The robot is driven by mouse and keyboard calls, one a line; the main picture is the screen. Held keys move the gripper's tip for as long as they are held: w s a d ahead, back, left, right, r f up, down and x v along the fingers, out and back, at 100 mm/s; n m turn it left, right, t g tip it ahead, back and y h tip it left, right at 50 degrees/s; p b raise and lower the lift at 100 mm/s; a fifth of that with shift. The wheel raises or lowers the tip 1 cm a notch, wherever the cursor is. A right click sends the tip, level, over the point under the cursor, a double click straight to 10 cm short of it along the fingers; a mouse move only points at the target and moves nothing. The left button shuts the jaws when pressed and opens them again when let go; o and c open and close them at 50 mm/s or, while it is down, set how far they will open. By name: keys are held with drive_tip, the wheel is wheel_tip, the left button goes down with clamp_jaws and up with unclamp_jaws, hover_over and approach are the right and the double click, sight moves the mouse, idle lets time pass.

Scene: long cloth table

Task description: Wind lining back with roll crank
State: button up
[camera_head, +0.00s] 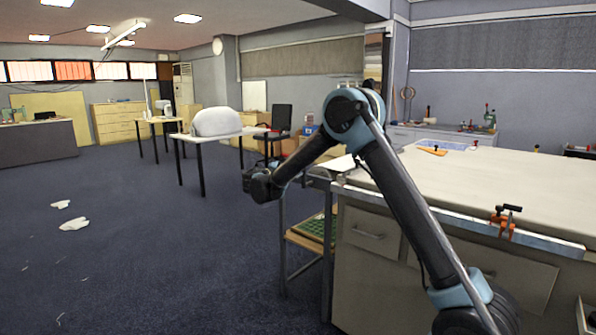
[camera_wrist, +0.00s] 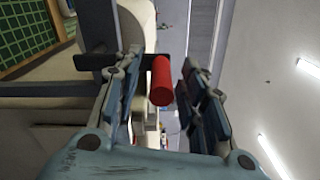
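A red cylindrical handle (camera_wrist: 161,85) shows in the wrist view, pointing toward the camera, between the two fingers of my gripper (camera_wrist: 160,68). The fingers are apart, with a gap visible on the handle's right; I cannot tell whether the left finger touches it. A dark bar (camera_wrist: 100,62), apparently the crank arm, runs left from behind the handle. A pale rounded form (camera_wrist: 138,22), perhaps the lining roll, lies beyond. In the head view my gripper (camera_head: 258,187) is beside the left end of the cutting table (camera_head: 500,190); the handle is not discernible there.
A lower shelf with a green gridded mat (camera_head: 318,228) is under the table's left end. An orange clamp (camera_head: 503,222) sits on the table's front edge. Small white scraps (camera_head: 74,224) lie on the otherwise open floor at left. A white table (camera_head: 215,128) stands farther back.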

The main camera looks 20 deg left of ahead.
drive_tip(key=v, duration=1)
drive_tip(key=shift+s, duration=0.2)
drive_tip(key=shift+a, duration=0.1)
